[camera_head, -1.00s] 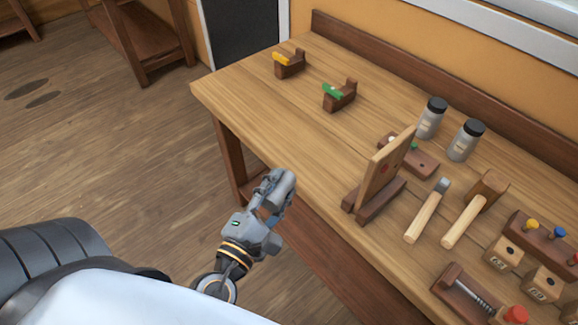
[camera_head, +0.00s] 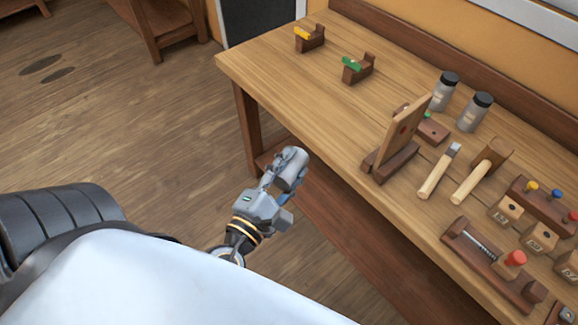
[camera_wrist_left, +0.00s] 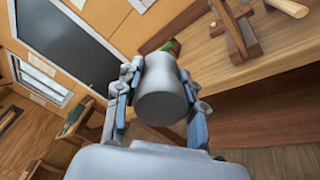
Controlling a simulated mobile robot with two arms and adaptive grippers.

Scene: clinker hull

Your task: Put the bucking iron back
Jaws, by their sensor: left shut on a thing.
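The bucking iron, a plain grey metal cylinder (camera_head: 292,170), is in my left gripper (camera_head: 284,172). The left wrist view shows the cylinder (camera_wrist_left: 163,92) end on, with a finger of the gripper on each side of it. The gripper is shut on it and holds it in the air, in front of the workbench's (camera_head: 330,110) near edge and clear of the top. My right gripper is not in view.
Two wooden cradles, one with a yellow piece (camera_head: 310,39) and one with a green piece (camera_head: 358,68), stand on the far left bench top. An upright wooden board (camera_head: 402,130), two jars (camera_head: 475,112), a mallet (camera_head: 482,172) and another handled tool (camera_head: 438,172) lie right. The left bench top is mostly clear.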

